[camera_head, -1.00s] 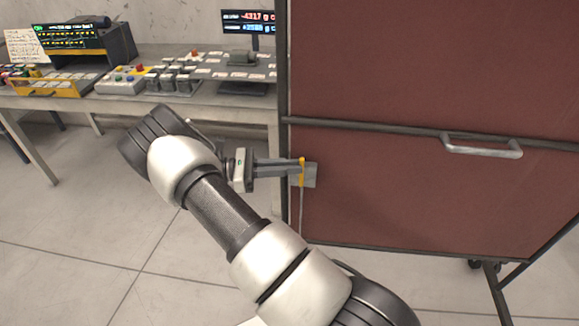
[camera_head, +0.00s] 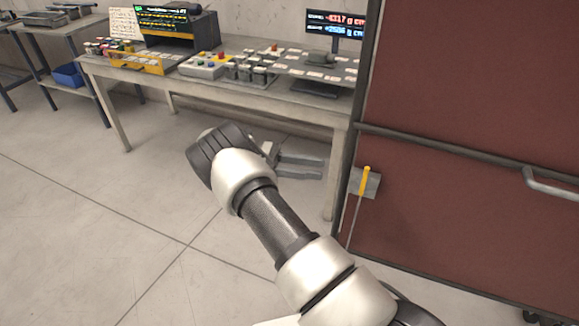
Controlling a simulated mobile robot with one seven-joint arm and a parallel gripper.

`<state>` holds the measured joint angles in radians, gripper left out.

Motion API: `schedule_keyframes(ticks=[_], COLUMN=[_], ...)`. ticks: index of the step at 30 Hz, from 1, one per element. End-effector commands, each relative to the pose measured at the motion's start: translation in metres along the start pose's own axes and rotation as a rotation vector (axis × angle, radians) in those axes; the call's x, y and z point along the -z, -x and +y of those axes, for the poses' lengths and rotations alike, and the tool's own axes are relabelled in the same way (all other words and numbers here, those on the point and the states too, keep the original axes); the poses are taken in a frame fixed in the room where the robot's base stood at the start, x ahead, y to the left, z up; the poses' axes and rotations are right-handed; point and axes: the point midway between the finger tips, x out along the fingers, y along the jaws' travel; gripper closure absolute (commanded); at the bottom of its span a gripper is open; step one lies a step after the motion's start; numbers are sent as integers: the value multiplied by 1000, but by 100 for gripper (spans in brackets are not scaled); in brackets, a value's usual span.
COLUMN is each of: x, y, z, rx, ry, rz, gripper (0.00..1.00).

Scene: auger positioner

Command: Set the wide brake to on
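No thing in view has a readable label naming it the wide brake, so I cannot tell which one it is. A grey bracket with a yellow handle (camera_head: 366,181) and a thin rod is at the lower left edge of the red panel. Control boxes with coloured buttons (camera_head: 203,66) and a row of small dark units (camera_head: 247,71) stand on the table; they are too small to read. My gripper (camera_head: 322,170) is low in front of the table, left of the yellow handle and apart from it. Its two fingers are spread, with nothing seen between them.
The large red panel (camera_head: 470,120) with dark frame and grey handle (camera_head: 552,188) fills the right. The grey table (camera_head: 215,84) carries a dark console (camera_head: 165,28), a yellow tray (camera_head: 138,63) and a display (camera_head: 335,23). A blue bin (camera_head: 70,75) sits on a shelf at far left. Floor at left is clear.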

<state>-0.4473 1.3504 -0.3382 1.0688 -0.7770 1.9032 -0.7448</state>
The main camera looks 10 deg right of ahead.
Motion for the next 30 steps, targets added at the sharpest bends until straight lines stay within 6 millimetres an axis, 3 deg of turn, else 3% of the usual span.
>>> schedule_keyframes(ticks=[4, 12, 30], x=[4, 2, 0], y=[37, 56, 64], z=[0, 0, 0], rx=[-3, 5, 0], ry=[-1, -2, 1], rz=[2, -5, 0], gripper=[71, 71, 71])
